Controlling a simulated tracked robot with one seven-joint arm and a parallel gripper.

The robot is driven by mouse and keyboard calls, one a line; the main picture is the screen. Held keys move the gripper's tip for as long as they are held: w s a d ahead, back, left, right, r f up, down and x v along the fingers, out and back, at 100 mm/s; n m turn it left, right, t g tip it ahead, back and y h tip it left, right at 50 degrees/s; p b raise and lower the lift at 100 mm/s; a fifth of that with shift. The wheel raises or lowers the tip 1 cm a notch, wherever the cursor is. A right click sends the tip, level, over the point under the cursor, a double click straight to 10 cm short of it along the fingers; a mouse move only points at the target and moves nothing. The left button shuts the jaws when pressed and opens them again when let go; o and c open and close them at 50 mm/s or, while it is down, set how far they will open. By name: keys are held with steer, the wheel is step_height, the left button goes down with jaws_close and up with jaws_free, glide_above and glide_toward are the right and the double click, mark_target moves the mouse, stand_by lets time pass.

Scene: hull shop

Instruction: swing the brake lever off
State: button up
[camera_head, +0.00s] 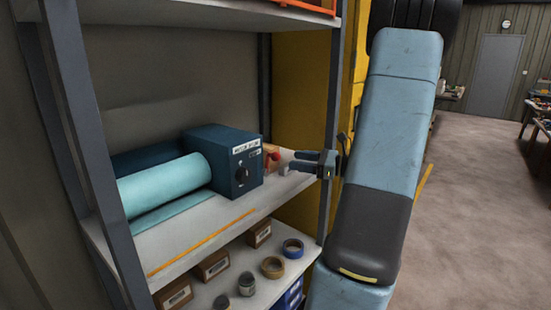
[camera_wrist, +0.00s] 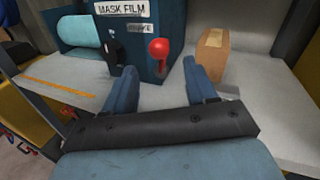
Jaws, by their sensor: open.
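The brake lever shows as a red ball knob (camera_wrist: 158,48) on the side of a dark blue box (camera_wrist: 172,20) labelled MASK FILM in the wrist view. In the head view the red knob (camera_head: 275,155) sits at the right side of the box (camera_head: 225,160). My gripper (camera_head: 292,160) is open and close to the knob. In the wrist view its two fingers (camera_wrist: 157,78) point at the box, with the knob beyond and between them, apart from both.
A teal film roll (camera_head: 165,185) lies left of the box on the shelf (camera_head: 215,215). A cardboard box (camera_wrist: 210,52) stands right of the knob, near my right finger. Tape rolls (camera_head: 293,247) and small cartons (camera_head: 213,265) are on the shelf below. A grey upright (camera_head: 330,130) stands near my gripper.

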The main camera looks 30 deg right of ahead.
mark_target(275, 157)
steer(key=x, duration=0.8)
steer(key=shift+w+a, duration=0.15)
steer(key=shift+a, duration=0.05)
jaws_close()
stand_by(0.4)
